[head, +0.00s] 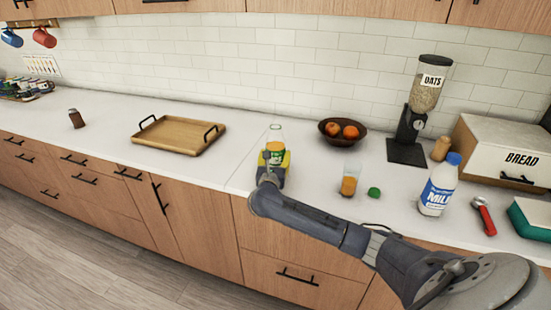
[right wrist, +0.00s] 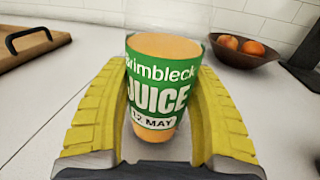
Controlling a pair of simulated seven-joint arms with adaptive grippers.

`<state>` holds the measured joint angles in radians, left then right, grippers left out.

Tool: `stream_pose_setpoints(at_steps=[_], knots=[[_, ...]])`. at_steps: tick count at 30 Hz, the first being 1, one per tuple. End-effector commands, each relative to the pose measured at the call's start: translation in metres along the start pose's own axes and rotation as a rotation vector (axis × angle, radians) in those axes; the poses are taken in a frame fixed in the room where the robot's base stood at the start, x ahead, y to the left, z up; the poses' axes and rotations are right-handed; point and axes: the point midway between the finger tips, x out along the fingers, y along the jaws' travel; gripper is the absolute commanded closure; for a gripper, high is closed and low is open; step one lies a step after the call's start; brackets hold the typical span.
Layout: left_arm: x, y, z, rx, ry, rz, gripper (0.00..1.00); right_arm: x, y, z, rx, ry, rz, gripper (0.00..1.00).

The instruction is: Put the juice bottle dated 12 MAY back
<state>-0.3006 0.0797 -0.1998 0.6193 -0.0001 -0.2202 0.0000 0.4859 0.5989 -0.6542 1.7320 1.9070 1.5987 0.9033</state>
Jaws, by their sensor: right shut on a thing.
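The juice bottle (right wrist: 158,85) has a green label reading JUICE and 12 MAY, with orange juice inside. My right gripper (right wrist: 160,110) is shut around it, one yellow finger on each side. In the head view the bottle (head: 276,138) stands upright at the counter's middle, its top open with no cap seen. My right gripper (head: 274,160) is at its lower part there. I cannot tell whether the bottle touches the counter. A glass (head: 349,183) holding some orange juice stands to the right, beside a small green cap (head: 374,192). My left gripper is not in view.
A wooden tray (head: 162,149) lies to the left. A fruit bowl (head: 330,138) is behind right. An oats dispenser (head: 410,125), milk bottle (head: 437,190), red-handled tool (head: 482,212) and bread box (head: 495,160) crowd the right. The counter between tray and bottle is clear.

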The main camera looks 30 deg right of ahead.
Motion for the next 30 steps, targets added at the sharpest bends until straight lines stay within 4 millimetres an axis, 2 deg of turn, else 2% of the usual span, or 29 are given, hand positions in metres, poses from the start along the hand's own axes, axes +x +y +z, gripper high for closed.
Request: stream_pose_setpoints(at_steps=[16, 17, 21, 30], knots=[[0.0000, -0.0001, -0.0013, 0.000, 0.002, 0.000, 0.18, -0.0001, 0.0000, -0.0077, 0.002, 0.000, 0.000, 0.71], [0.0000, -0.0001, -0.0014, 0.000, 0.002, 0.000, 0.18, 0.0000, 0.0000, -0.0072, 0.002, 0.000, 0.000, 0.37], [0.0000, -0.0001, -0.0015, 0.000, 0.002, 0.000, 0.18, 0.0001, -0.0001, -0.0070, 0.002, 0.000, 0.000, 0.21], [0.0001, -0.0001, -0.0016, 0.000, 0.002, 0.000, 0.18, 0.0002, -0.0001, -0.0054, 0.002, -0.001, 0.000, 0.18]])
